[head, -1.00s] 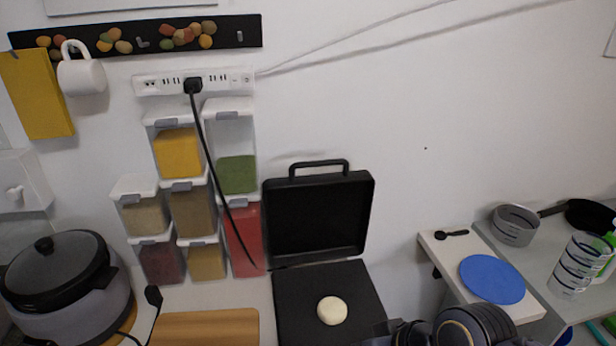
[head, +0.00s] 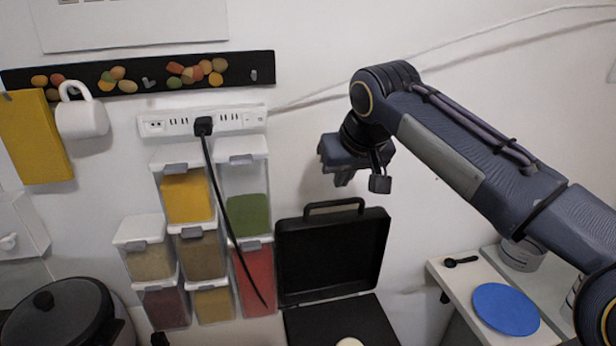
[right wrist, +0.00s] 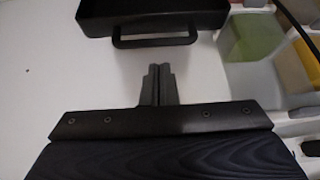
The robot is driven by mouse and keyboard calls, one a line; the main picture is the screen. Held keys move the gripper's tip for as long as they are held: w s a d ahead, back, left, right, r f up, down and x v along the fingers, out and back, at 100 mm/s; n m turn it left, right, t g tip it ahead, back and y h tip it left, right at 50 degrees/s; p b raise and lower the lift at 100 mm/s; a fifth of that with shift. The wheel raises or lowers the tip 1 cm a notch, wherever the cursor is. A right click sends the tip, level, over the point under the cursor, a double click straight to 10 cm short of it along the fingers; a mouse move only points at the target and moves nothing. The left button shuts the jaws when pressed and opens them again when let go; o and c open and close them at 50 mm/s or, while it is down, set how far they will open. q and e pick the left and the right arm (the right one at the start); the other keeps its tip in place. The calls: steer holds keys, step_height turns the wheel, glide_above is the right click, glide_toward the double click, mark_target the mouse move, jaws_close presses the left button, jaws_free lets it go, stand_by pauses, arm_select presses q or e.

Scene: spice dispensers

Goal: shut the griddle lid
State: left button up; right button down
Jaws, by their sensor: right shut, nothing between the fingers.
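The black griddle stands open against the wall in the head view. Its lid (head: 332,258) is upright, with the handle (head: 333,206) along its top edge. The griddle base (head: 372,322) lies flat below, with a round cream-coloured piece (head: 349,342) on it, cut off by the frame's bottom. My right gripper (head: 344,181) is above the lid handle, apart from it. In the right wrist view the fingers (right wrist: 158,68) are shut and empty, pointing towards the handle (right wrist: 155,42) and lid (right wrist: 155,15). My left gripper is not in view.
Stacked spice dispensers (head: 187,250) stand just left of the lid. A black cord hangs from the power strip (head: 232,122). A pot (head: 65,315) stands at lower left. A side table with a blue disc (head: 506,309) is at right.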

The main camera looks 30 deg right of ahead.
steer(key=w+r, duration=0.3)
steer(key=w, duration=0.1)
steer(key=p, duration=0.1)
glide_above(331, 215)
steer(key=shift+m+h, duration=0.3)
steer(key=shift+h, duration=0.1)
step_height(331, 215, down, 9)
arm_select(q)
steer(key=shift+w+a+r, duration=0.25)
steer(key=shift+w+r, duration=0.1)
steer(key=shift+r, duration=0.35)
arm_select(e)
steer(key=shift+f, duration=0.15)
steer(key=shift+s, duration=0.1)
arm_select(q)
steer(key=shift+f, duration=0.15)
